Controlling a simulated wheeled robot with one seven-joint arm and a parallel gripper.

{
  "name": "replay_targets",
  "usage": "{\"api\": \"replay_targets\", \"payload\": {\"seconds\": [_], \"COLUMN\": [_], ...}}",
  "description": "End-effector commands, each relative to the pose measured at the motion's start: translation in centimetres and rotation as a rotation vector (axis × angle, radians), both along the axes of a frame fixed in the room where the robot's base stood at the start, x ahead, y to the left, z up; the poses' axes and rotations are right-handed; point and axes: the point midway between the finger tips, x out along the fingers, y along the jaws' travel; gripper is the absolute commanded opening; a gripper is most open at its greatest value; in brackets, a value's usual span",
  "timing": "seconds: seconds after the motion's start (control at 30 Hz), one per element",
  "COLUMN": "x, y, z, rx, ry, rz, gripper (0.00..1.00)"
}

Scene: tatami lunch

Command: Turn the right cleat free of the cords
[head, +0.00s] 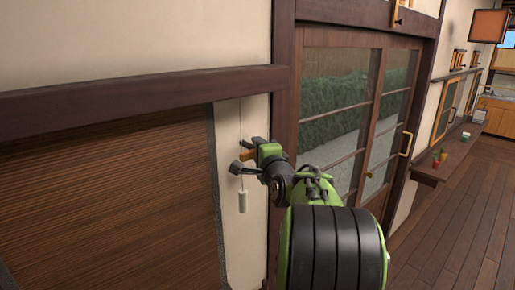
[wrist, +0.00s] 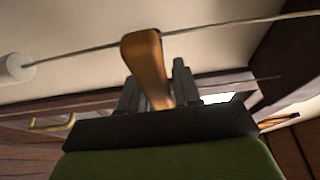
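The cleat (head: 247,155) is a small orange-brown wooden piece on the pale wall strip beside the brown blind. In the wrist view the cleat (wrist: 146,62) stands tilted, its rounded end up near the cord. The thin grey cord (wrist: 220,27) passes across by the cleat's end; whether it is hooked there I cannot tell. A white cord weight (head: 243,201) hangs below the cleat. My gripper (head: 244,156) is at the wall, its dark fingers standing apart on either side of the cleat. In the wrist view my gripper (wrist: 156,88) has the cleat between its fingers; contact is unclear.
The brown blind (head: 110,200) fills the left, under a dark wooden beam (head: 130,92). A glazed sliding door (head: 350,120) is right of the cleat. A wooden ledge (head: 450,160) with small pots lies farther right, above clear plank floor (head: 470,215).

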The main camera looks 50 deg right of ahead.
Motion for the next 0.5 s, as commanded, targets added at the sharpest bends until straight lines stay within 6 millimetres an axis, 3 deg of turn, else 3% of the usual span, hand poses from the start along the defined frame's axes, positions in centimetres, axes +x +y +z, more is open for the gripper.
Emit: {"api": "replay_targets", "payload": {"seconds": [0.03, 0.2, 0.5], "x": [0.05, 0.07, 0.11], "y": [0.03, 0.03, 0.05], "z": [0.08, 0.13, 0.04], "rx": [-0.001, -0.002, -0.031], "ry": [-0.003, -0.003, -0.003], "rz": [0.001, 0.001, 0.003], "gripper": [0.21, 0.00, 0.00]}}
